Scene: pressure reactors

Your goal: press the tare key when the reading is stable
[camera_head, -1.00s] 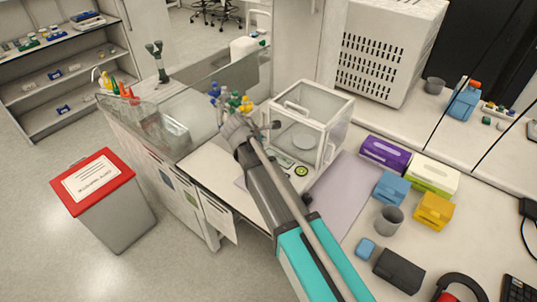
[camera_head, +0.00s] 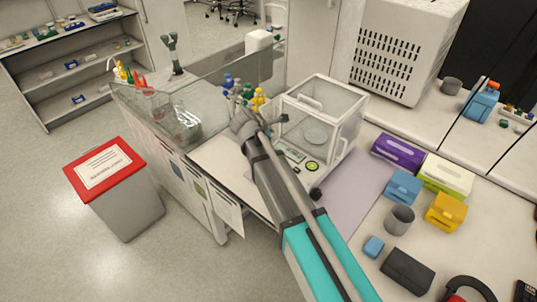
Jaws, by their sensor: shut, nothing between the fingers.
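The balance (camera_head: 362,97) is a white-framed box with clear panes, and a round pan (camera_head: 316,135) shows inside it. Its front panel has a small display (camera_head: 291,153) and a round green-ringed mark (camera_head: 312,166). The reading is too small to make out, and I cannot tell which key is tare. My arm reaches up from the bottom of the picture and hides part of the panel's left side. My gripper (camera_head: 281,119) is small and dark at the arm's end, by the balance's left front. It is shut and empty. I cannot tell whether it touches anything.
Blue and yellow bottles (camera_head: 258,99) stand behind the wrist. A clear screen (camera_head: 215,88) edges the bench at left. Purple (camera_head: 398,152), blue (camera_head: 404,187) and yellow (camera_head: 446,212) boxes and a grey cup (camera_head: 399,219) stand at right. A red-lidded bin (camera_head: 130,205) is on the floor.

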